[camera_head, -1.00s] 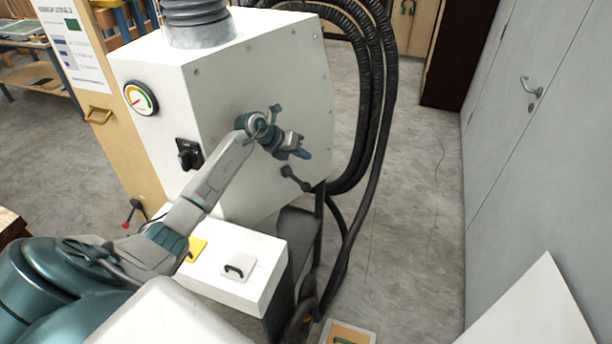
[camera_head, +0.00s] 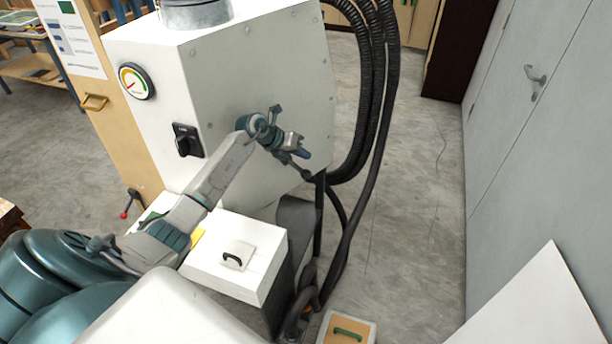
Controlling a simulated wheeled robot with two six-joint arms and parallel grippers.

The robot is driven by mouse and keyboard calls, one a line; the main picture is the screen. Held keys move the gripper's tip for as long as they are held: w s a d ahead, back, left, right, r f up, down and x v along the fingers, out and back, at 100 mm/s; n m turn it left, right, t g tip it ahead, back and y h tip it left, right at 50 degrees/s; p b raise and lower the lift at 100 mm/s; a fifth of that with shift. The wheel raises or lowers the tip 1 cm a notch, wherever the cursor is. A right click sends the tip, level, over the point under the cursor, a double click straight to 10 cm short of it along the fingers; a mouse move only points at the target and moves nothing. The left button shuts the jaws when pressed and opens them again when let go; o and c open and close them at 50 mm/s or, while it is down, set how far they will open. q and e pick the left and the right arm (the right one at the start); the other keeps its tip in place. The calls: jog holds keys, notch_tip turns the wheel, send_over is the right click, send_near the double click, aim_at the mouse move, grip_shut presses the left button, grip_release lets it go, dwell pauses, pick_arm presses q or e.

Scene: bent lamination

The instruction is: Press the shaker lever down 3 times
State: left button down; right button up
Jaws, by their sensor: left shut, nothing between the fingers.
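The shaker lever (camera_head: 306,174) appears to be the dark, short lever with a knob end on the side of the white machine (camera_head: 258,75). It slants down to the right, and its upper part is partly hidden by my left gripper. My left gripper (camera_head: 305,154) is shut and empty, with its blue fingertips just above the lever's knob end. I cannot tell whether they touch the lever. My right gripper is out of view.
Thick black hoses (camera_head: 379,100) hang right of the lever. A white box with a black handle (camera_head: 237,255) stands below my left arm. A red-knobbed lever (camera_head: 126,213) is at the left.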

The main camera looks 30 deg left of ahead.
aim_at(303, 174)
pick_arm(q)
jog(key=shift+f+b, duration=1.05)
jog(key=shift+f, duration=0.8)
dwell(0.5)
jog(key=shift+f+b, duration=0.35)
jog(key=shift+f, duration=0.05)
jog(key=shift+f+b, duration=1.55)
jog(key=shift+f, duration=0.5)
dwell(1.5)
jog(key=shift+r, duration=0.15)
dwell(0.5)
jog(key=shift+r+p, duration=1.5)
jog(key=shift+r, duration=0.85)
